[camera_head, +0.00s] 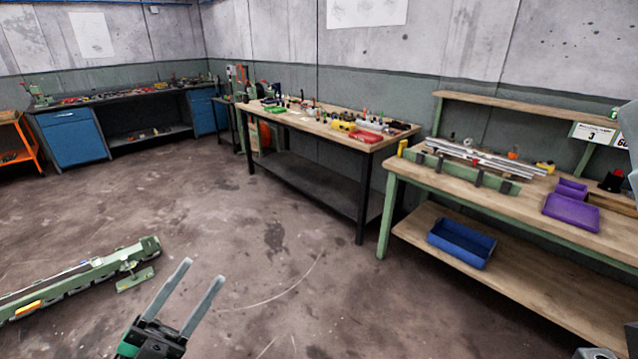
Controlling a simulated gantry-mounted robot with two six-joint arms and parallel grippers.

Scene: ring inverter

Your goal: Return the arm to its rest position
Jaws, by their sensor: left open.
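My left gripper (204,271) is at the bottom of the view, left of centre. Its two long grey fingers point up and to the right and stand apart. Nothing is between them, and they touch nothing that I can see. Bare concrete floor shows behind them. The black and green body of the gripper is partly cut off by the bottom edge, and the rest of the arm is not clear. My right gripper does not show. Grey parts at the right edge are cut off, and I cannot tell what they are.
A green-framed workbench (440,187) stands at right, with a blue bin (461,243) on its lower shelf and purple trays (571,211) on top. A cluttered wooden-topped table (300,122) stands behind. Blue cabinets (72,138) are far left. The middle floor (250,225) is clear.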

